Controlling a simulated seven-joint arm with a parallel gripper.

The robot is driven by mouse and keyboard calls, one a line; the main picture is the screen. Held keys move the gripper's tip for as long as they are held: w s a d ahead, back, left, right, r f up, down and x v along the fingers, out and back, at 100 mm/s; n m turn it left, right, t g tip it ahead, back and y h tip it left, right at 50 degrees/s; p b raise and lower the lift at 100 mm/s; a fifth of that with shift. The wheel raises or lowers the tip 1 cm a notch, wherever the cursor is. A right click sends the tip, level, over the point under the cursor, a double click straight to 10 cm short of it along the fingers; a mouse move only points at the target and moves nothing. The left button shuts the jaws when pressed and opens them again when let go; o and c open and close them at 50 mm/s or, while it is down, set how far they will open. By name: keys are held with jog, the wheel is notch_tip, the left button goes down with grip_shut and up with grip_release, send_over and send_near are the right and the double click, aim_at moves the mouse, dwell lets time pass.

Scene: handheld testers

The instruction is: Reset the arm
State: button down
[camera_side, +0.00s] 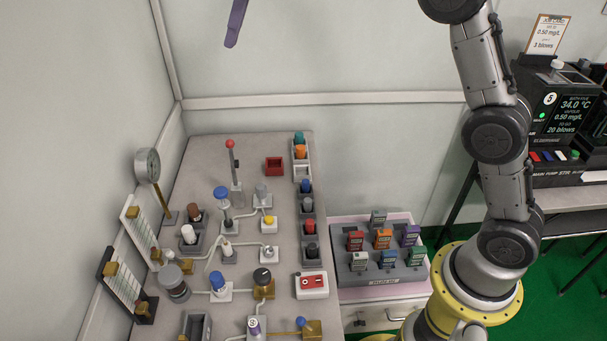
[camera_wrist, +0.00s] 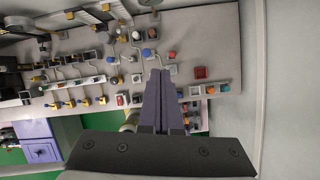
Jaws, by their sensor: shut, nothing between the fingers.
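My gripper shows in the wrist view (camera_wrist: 160,75) with its two dark purple fingers together and nothing between them. In the side view only a purple fingertip part (camera_side: 235,25) shows at the top edge, high above the bench. The rest of the gripper is out of that frame. My arm rises from a yellow round base at the right of the side view and leaves the frame at the top. The gripper touches nothing that I can see.
A grey bench (camera_side: 200,318) carries valves, a gauge (camera_side: 147,166), a red-knobbed lever (camera_side: 231,145) and a red box (camera_side: 274,166). A tray of several coloured handheld testers (camera_side: 383,239) stands right of it. A black machine (camera_side: 565,110) is at far right. The air above the bench is clear.

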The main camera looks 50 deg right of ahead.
jog(key=s+d+r+n+t, duration=0.1)
jog(key=s+d+n, duration=0.15)
jog(key=s, duration=0.45)
jog(key=s+d+r+n+h, duration=0.1)
jog(key=s+n, duration=0.2)
jog(key=s, duration=0.4)
jog(key=s+d+r+n+t, duration=0.1)
jog(key=s+d+r+n, duration=0.15)
jog(key=s, duration=0.45)
jog(key=s+d+f+n+h, duration=0.1)
jog(key=s+f+n, duration=0.6)
jog(key=f+n, duration=0.2)
jog(key=s+d+f+n, duration=0.2)
jog(key=s+f+n, duration=0.5)
jog(key=n, duration=0.5)
notch_tip(320, 180, down, 2)
jog(key=shift+s+f+n+t+h, duration=0.25)
jog(key=shift+s+n+t+h, duration=0.05)
jog(key=shift+n+h, duration=0.1)
